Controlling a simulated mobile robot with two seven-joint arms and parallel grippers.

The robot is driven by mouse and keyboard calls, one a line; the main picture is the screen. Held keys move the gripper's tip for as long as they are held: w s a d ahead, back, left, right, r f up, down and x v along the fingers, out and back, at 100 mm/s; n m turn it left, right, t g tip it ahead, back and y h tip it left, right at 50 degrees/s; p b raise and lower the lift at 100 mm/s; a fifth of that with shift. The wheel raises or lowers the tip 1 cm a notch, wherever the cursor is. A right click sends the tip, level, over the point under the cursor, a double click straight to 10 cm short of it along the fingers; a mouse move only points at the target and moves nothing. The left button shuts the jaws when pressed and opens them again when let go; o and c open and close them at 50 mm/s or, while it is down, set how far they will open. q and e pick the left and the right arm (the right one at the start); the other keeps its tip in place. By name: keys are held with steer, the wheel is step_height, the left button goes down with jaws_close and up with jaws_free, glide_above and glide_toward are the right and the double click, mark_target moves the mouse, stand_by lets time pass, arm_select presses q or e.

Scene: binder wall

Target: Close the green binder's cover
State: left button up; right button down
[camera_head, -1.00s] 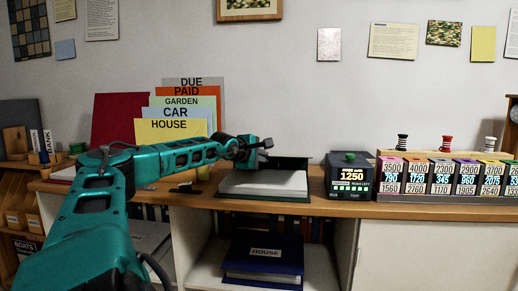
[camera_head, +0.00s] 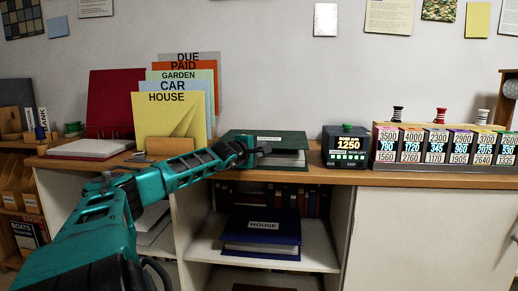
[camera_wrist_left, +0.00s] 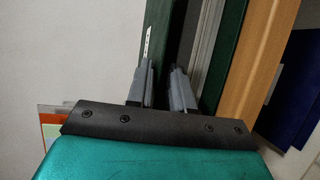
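The green binder (camera_head: 240,137) lies on the wooden counter, its cover tilted low over the white pages (camera_head: 290,158). A dark gap shows between cover and pages. A small white label is on the cover. My left gripper (camera_head: 264,151) is at the binder's front, near the cover's edge. In the left wrist view its two fingers (camera_wrist_left: 161,88) are apart, close to the green cover (camera_wrist_left: 157,30); the pages (camera_wrist_left: 207,45) are to the right. I cannot tell whether the fingers touch the cover. My right gripper is not in view.
A black box (camera_head: 348,146) with a green knob stands just right of the binder. Numbered boxes (camera_head: 440,145) line the counter further right. A folder rack (camera_head: 170,145) and an open red binder (camera_head: 110,110) stand left. A blue binder (camera_head: 262,232) lies on the shelf below.

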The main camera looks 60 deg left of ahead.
arm_select(q)
steer(key=o, duration=0.3)
steer(key=shift+r, duration=0.1)
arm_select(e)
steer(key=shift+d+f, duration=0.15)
arm_select(q)
steer(key=shift+r, duration=0.1)
steer(key=shift+r, duration=0.3)
step_height(320, 180, up, 19)
steer(key=p, duration=1)
steer(key=shift+r+p, duration=0.15)
steer(key=shift+p, duration=0.15)
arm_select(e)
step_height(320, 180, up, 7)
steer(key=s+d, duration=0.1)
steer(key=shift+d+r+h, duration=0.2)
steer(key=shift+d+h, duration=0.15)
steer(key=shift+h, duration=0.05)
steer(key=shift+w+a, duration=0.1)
